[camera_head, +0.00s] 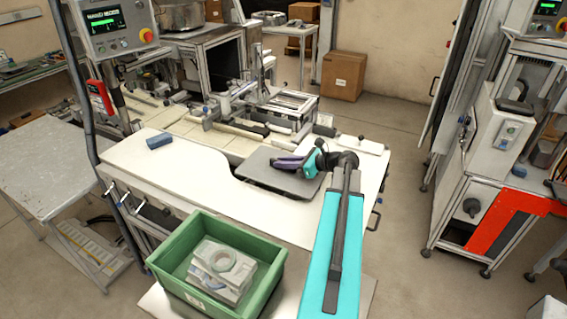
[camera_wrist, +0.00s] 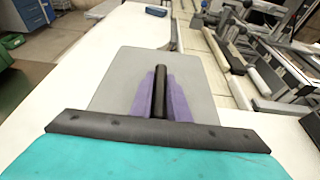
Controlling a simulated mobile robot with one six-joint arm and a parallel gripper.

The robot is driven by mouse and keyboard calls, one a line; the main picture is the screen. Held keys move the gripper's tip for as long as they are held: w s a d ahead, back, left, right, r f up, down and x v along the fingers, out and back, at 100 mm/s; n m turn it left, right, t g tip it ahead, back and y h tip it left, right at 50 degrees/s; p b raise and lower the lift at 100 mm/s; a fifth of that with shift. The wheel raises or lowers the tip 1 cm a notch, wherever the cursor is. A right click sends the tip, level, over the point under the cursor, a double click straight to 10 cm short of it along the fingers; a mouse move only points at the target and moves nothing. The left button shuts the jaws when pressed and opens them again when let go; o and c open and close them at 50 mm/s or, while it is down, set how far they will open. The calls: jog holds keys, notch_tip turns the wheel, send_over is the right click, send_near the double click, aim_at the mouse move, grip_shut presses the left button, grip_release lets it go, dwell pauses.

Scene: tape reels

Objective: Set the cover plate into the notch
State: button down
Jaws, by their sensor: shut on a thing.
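The cover plate is a flat grey plate (camera_head: 262,172) at the right part of the white worktop, by the curved edge of the notch (camera_head: 233,172). The plate fills the middle of the wrist view (camera_wrist: 115,80). My gripper (camera_head: 284,163) has purple fingers, seen over the plate in the wrist view (camera_wrist: 160,95), with a dark bar between them. It is shut on the plate. The plate looks roughly level. I cannot tell whether it rests on the worktop or hangs just above it. Plate and fingers hide part of the notch.
A green bin (camera_head: 215,265) with grey-white parts stands in front of the worktop. A blue block (camera_head: 158,141) lies at the worktop's left. Machine rails and fixtures (camera_head: 265,105) stand behind the plate. The worktop's left middle is clear.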

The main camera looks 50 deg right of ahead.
aim_at(283, 170)
jog(key=shift+f+b, duration=0.75)
jog(key=shift+f, duration=0.95)
jog(key=c, duration=1.6)
grip_release()
jog(key=shift+f, duration=0.1)
jog(key=shift+s, duration=0.1)
jog(key=p+v, duration=0.4)
jog(key=v, duration=0.8)
jog(key=shift+p+v, duration=0.5)
jog(key=shift+v, duration=0.35)
jog(key=shift+d, duration=0.1)
